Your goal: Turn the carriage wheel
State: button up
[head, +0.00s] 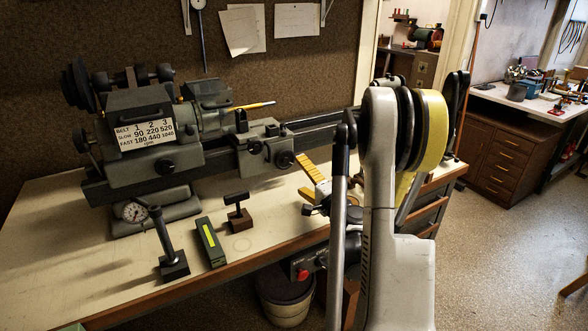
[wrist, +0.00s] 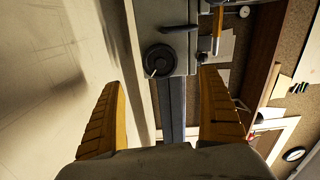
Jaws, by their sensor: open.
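The carriage wheel (head: 285,159) is a small dark round handwheel on the front of the grey lathe carriage (head: 262,142). In the wrist view the wheel (wrist: 158,61) shows face-on, with a small light handle spot on its rim. My gripper (head: 311,184) is just right of the wheel and a little lower in the head view, partly behind my arm. In the wrist view my gripper (wrist: 162,78) has its two yellow fingers spread wide and empty. The wheel lies ahead, between the lines of the fingertips, and appears apart from both.
The lathe headstock (head: 150,130) stands left of the carriage on the pale bench (head: 75,235). Bench front left is clear.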

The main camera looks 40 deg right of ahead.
aim_at(287, 160)
jog(key=shift+s+a, duration=0.1)
jog(key=shift+s, duration=0.45)
jog(key=w+d+m, duration=0.1)
jog(key=w+m, duration=0.1)
jog(key=w, duration=0.1)
jog(key=w+d+m, duration=0.1)
jog(key=w+m, duration=0.1)
jog(key=w, duration=0.2)
jog(key=w+d+m, duration=0.1)
jog(key=w+m, duration=0.1)
jog(key=w, duration=0.1)
jog(key=shift+w+f, duration=0.2)
jog(key=shift+w+d+r, duration=0.1)
jog(key=shift+w, duration=0.55)
